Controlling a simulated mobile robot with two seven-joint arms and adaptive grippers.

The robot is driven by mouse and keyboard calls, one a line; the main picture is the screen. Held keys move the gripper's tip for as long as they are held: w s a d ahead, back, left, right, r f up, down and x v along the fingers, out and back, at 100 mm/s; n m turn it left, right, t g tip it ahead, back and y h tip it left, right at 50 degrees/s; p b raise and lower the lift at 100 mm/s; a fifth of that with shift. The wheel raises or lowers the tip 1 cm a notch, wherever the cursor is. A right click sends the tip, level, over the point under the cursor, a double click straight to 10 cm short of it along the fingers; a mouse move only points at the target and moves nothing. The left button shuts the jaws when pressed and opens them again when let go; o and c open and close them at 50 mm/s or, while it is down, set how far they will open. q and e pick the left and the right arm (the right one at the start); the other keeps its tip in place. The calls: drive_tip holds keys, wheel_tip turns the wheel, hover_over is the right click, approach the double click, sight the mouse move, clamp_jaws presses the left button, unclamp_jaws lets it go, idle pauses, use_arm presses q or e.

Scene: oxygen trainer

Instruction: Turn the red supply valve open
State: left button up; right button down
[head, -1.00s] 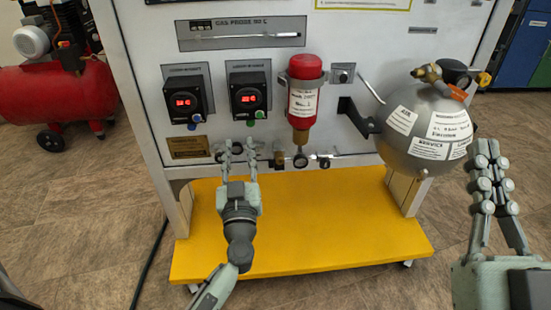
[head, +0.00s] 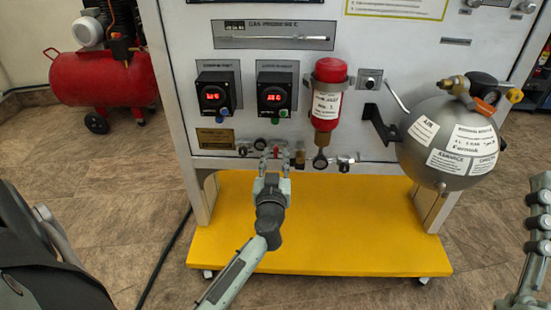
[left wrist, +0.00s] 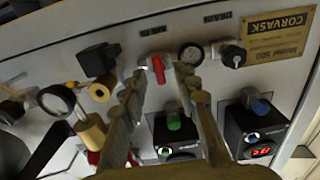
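The red supply valve (left wrist: 158,68) is a small red lever on a fitting low on the white panel. In the left wrist view it lies between the two fingertips of my left gripper (left wrist: 160,86), with gaps visible on both sides. In the head view my left gripper (head: 273,160) reaches up to the panel's lower edge, and the red lever (head: 276,152) shows just past its fingertips. The left gripper is open; I cannot tell whether a finger touches the lever. My right gripper (head: 540,200) is at the right edge of the head view, partly cut off, away from the panel.
Two display units (head: 215,95) (head: 273,95) and a red cylinder (head: 328,95) are above. A grey tank (head: 450,140) stands out at right. A yellow base platform (head: 340,230) lies below.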

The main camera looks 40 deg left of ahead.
use_arm(q)
drive_tip(key=shift+w+a, duration=0.15)
drive_tip(key=shift+w, duration=0.15)
clamp_jaws()
